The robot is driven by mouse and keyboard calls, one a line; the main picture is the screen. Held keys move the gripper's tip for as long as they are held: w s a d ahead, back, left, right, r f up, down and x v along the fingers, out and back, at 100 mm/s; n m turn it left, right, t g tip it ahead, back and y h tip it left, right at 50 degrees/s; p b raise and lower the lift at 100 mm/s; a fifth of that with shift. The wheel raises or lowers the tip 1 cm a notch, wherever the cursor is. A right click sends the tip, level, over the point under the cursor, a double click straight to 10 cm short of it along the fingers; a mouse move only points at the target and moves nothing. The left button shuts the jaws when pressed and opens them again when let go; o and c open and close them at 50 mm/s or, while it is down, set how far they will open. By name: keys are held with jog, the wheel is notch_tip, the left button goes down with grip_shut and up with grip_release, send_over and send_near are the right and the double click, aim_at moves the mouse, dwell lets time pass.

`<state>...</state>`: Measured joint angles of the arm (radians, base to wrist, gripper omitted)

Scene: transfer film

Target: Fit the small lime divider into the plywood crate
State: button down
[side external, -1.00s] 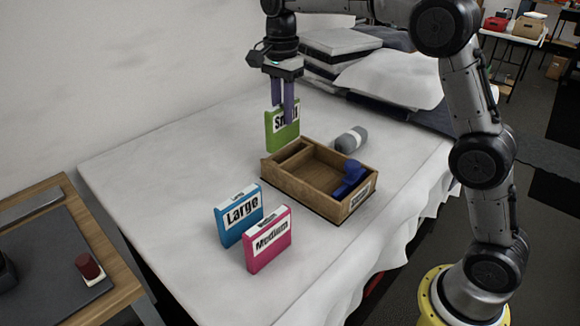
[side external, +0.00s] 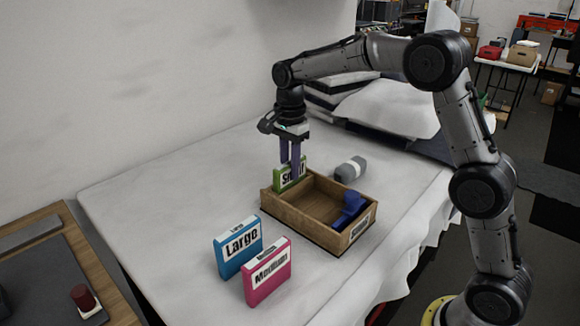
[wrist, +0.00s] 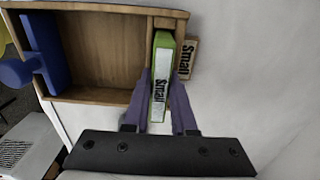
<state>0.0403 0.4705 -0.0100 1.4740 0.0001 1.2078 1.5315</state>
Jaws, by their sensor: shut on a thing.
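The lime divider (side external: 281,182), labelled "Small", stands upright at the left end of the plywood crate (side external: 300,222). Its lower part is hidden behind the crate wall. My gripper (side external: 290,174) is shut on its upper part from above. In the wrist view the divider (wrist: 161,52) lines up with the narrow end compartment, between the crate's partition (wrist: 148,50) and its end wall. How deep it sits and whether it touches the bottom cannot be told.
A blue piece (side external: 350,208) sits in the crate's large compartment. Blue "Large" (side external: 238,247) and pink "Medium" (side external: 267,273) dividers stand in front of the crate. The sheet at left is clear.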

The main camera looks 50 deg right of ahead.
jog(key=shift+f, duration=0.1)
jog(key=c, duration=0.7)
grip_release()
jog(key=shift+c, duration=0.2)
notch_tip(320, 180, up, 12)
jog(key=s+r+n+t, duration=0.1)
jog(key=s+r+n, duration=0.25)
jog(key=s, duration=0.35)
jog(key=s+f+n+t, duration=0.1)
jog(key=s+f+n, duration=0.2)
jog(key=s, duration=0.5)
jog(key=s+a+f+n+t, duration=0.1)
jog(key=s+f+n+t, duration=0.1)
jog(key=s+n, duration=0.4)
jog(key=s+a+f+n+t, duration=0.1)
jog(key=s+f+n, duration=0.4)
jog(key=s, duration=0.5)
jog(key=shift+t, duration=0.3)
